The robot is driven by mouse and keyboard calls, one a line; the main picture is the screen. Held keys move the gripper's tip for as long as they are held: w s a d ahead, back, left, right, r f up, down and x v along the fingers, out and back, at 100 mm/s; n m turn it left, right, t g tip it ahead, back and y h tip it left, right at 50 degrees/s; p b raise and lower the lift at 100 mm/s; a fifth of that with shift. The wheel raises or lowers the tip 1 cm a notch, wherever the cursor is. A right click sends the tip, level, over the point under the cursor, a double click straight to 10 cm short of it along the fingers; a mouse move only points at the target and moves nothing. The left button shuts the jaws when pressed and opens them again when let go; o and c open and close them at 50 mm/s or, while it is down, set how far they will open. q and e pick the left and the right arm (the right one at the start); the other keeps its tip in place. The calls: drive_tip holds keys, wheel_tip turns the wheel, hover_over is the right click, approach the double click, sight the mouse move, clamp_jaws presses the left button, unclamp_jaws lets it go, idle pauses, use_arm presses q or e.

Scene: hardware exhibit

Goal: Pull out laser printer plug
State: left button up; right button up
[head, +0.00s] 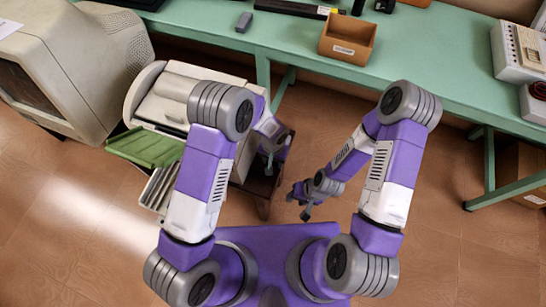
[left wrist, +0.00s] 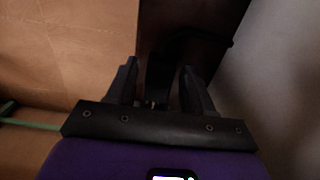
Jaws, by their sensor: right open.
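The laser printer (head: 178,97) is a whitish box with a green tray (head: 147,147) on its front, at left of centre in the head view. My left gripper (head: 268,163) is low beside the printer's right side, partly hidden by my left arm. In the left wrist view its two dark fingers (left wrist: 158,85) stand apart, with a dark shape between them. It is too dark to tell whether they touch it. I cannot make out the plug for certain. My right gripper (head: 304,207) is open and empty, over the floor to the right.
The printer is on a dark wooden stand (head: 262,190). A large beige monitor (head: 75,65) stands at left. A green table (head: 440,45) runs along the back, with a wooden box (head: 348,40) and devices on it. The floor (head: 420,210) at right is clear.

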use_arm(q)
drive_tip(key=shift+o, duration=0.4)
drive_tip(key=shift+w, duration=0.15)
drive_tip(key=shift+r, duration=0.1)
drive_tip(key=shift+r, duration=0.4)
wheel_tip(320, 180, up, 7)
drive_tip(key=shift+f+p, duration=0.2)
drive_tip(key=shift+p, duration=1.05)
